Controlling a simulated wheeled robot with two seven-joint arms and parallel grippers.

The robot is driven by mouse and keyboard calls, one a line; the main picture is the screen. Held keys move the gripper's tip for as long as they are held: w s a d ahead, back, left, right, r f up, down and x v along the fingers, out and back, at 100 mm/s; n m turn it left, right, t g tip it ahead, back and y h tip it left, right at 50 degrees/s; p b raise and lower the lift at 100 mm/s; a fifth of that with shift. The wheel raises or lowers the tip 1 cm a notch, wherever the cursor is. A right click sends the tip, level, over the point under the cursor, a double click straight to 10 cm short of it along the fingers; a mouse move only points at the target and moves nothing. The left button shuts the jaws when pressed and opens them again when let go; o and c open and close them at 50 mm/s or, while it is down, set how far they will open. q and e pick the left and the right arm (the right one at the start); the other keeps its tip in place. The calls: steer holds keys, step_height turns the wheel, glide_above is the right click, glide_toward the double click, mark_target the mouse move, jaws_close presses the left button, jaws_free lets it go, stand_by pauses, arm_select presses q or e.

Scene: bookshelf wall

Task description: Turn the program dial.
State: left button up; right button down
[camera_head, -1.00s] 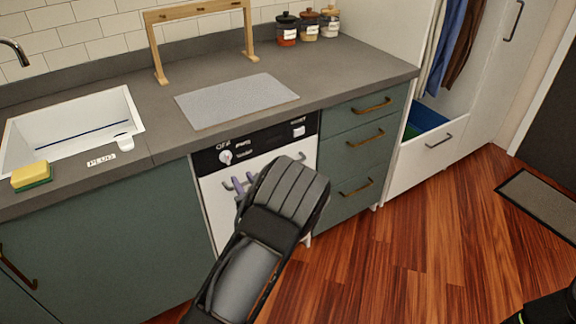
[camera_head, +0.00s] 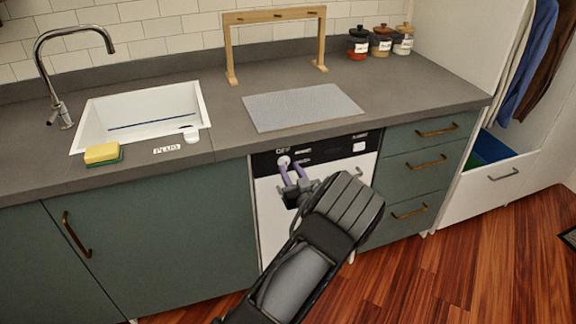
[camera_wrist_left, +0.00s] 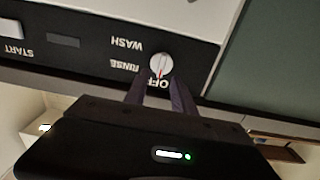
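The program dial (camera_head: 284,161) is a small white round knob on the black control panel (camera_head: 325,151) of the white dishwasher front. In the left wrist view, which is upside down, the dial (camera_wrist_left: 160,65) has a red mark pointing to the OFF label. WASH and RINSE labels are beside it. My left gripper (camera_head: 292,168) is at the panel with its two purple fingers apart and empty. In the left wrist view its fingertips (camera_wrist_left: 155,84) are just short of the dial, roughly either side of its OFF end; contact cannot be told. My right gripper is not in view.
The counter edge (camera_head: 230,152) overhangs just above the panel. A START button (camera_head: 360,147) is at the panel's right. A dishwasher handle is partly hidden behind my arm. Green drawers (camera_head: 425,165) stand to the right and a green cabinet (camera_head: 150,230) to the left.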

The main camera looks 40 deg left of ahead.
mark_target(285, 163)
arm_select(q)
steer(key=shift+x, duration=1.45)
steer(key=shift+c, duration=0.5)
jaws_close()
